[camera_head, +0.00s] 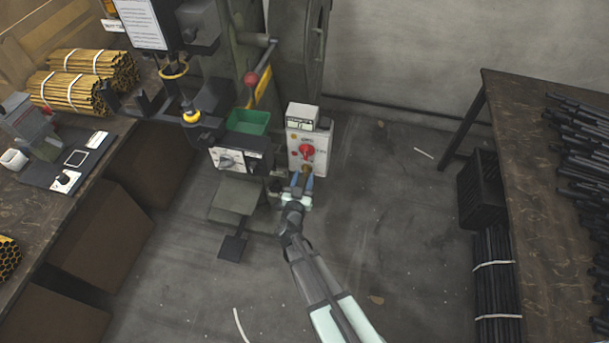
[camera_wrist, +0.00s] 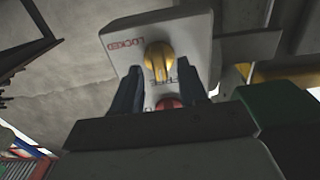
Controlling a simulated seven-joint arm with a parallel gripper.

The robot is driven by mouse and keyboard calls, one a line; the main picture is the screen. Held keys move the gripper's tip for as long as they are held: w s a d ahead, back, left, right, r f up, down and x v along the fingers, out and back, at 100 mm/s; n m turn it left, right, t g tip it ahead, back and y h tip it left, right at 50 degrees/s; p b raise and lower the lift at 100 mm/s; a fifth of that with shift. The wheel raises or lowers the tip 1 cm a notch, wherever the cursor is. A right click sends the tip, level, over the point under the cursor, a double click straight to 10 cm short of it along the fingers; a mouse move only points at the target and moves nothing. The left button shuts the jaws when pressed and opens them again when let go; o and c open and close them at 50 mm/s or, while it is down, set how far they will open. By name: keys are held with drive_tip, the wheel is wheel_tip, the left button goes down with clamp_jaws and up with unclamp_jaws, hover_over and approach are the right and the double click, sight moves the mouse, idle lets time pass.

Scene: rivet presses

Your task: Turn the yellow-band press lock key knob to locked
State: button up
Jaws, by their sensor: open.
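A grey-white control box (camera_head: 293,137) stands beside the press, with a small display on top and a red knob (camera_head: 306,151) on its face. The brass-yellow lock key knob (camera_head: 306,168) is low on that face; in the wrist view the knob (camera_wrist: 160,58) sits on a pale plate marked LOCKED (camera_wrist: 123,44) and FREE (camera_wrist: 157,74). Its grip lies roughly along the FREE side, not toward LOCKED. My gripper (camera_head: 301,176) is open in front of the knob. In the wrist view its fingers (camera_wrist: 159,85) stand apart on either side, below the knob; contact cannot be told.
The press carries a green tray (camera_head: 248,121), a red-balled lever (camera_head: 251,79) and a white panel (camera_head: 236,160) left of the box. A left bench holds yellow rod bundles (camera_head: 70,90). A right table (camera_head: 530,150) holds dark rods. The floor between is mostly clear.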

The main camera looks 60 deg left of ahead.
drive_tip(key=shift+x, duration=0.85)
drive_tip(key=shift+c, duration=0.3)
clamp_jaws()
